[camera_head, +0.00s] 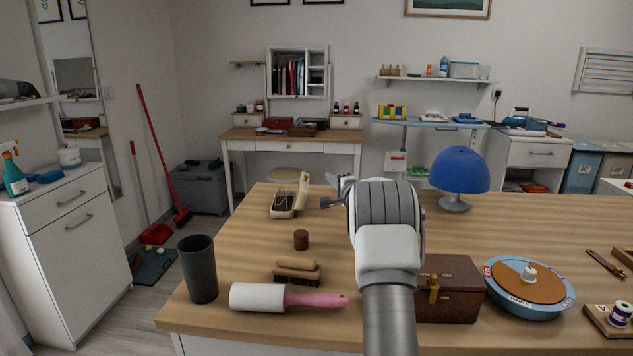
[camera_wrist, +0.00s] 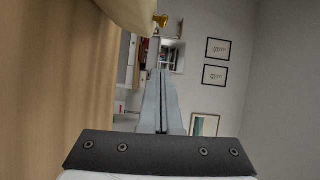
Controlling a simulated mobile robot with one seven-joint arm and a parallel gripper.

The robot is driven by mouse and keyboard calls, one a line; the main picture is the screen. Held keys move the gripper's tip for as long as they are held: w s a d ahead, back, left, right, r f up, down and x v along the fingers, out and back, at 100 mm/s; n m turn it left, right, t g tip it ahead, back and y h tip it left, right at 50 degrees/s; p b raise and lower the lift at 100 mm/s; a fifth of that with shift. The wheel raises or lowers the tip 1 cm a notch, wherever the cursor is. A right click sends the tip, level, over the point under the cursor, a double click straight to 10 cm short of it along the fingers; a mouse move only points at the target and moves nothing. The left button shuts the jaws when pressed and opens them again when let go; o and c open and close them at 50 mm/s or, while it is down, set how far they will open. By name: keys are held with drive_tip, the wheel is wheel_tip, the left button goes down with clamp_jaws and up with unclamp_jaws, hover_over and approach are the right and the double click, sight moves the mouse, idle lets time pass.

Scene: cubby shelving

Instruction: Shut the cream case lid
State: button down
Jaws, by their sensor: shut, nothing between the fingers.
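The cream case (camera_head: 283,211) stands on the wooden table, left of my arm, with its inside showing dark. Its cream lid (camera_head: 303,191) stands raised at the right side of the case, so the case is open. In the head view my gripper (camera_head: 339,181) is just right of the lid, partly hidden by my wrist. I cannot tell whether it touches the lid.
A blue dome lamp (camera_head: 459,172) stands right of my arm. A brown box (camera_head: 446,289), a round tin (camera_head: 529,287), a brush (camera_head: 297,271), a lint roller (camera_head: 285,298), a dark cup (camera_head: 198,269) and a small brown cylinder (camera_head: 301,239) are nearer. The table left of the case is clear.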

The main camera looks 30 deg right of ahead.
sight(303, 188)
drive_tip(key=w+a+b, duration=0.2)
drive_tip(key=a, duration=0.1)
drive_tip(key=shift+w+a, duration=0.25)
drive_tip(key=shift+w, duration=0.15)
drive_tip(key=shift+r+p, duration=0.1)
drive_tip(key=shift+p, duration=0.2)
drive_tip(key=shift+w+a+r+n+p, duration=0.1)
drive_tip(key=shift+a+n+p, duration=0.15)
drive_tip(key=shift+p, duration=0.25)
